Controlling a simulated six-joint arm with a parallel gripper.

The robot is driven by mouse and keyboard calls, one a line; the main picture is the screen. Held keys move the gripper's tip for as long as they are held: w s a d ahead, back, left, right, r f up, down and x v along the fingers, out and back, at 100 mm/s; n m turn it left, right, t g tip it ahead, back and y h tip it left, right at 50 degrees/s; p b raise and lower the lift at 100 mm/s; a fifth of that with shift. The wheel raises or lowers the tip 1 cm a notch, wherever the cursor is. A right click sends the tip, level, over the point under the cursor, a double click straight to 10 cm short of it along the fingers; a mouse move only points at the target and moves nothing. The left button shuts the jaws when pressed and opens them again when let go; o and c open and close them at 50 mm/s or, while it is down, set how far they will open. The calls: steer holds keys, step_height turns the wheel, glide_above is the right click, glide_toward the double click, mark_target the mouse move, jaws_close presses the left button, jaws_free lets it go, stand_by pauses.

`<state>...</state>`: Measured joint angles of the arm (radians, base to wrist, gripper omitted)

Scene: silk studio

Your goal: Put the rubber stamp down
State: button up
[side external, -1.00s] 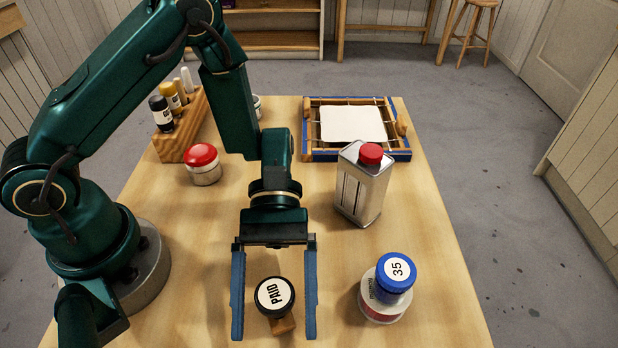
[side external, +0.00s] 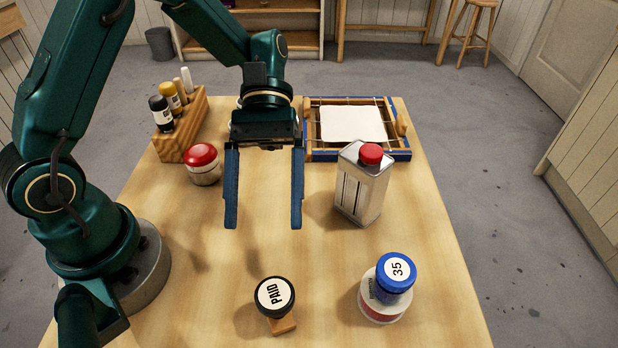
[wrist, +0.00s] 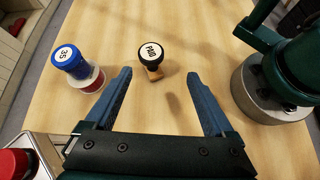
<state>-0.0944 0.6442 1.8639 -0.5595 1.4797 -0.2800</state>
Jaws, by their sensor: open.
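The rubber stamp (side external: 275,296) has a black round top with a white label reading "PAID" and a wooden base. It stands on the table near the front edge in the side view. It also shows in the wrist view (wrist: 153,54), beyond and between my fingertips. My gripper (side external: 263,226) is open and empty, raised above the table and farther back than the stamp. Its two blue fingers show wide apart in the wrist view (wrist: 160,75). Nothing touches the stamp except the table.
A blue-topped item marked "35" (side external: 396,272) sits on a white and red round base (side external: 383,312) at the right. A metal can with a red cap (side external: 362,190), a framed tray (side external: 312,142), a red-lidded jar (side external: 203,165) and a wooden bottle rack (side external: 183,143) stand farther back. The middle is clear.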

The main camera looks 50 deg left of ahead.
steer(key=s+a+r+m+t+y, duration=0.2)
steer(key=a+r+m+t+y, duration=0.4)
steer(key=t, duration=0.7)
steer(key=shift+s+a+r+m+y, duration=0.35)
steer(key=shift+a+m+y, duration=0.6)
steer(key=shift+a, duration=0.6)
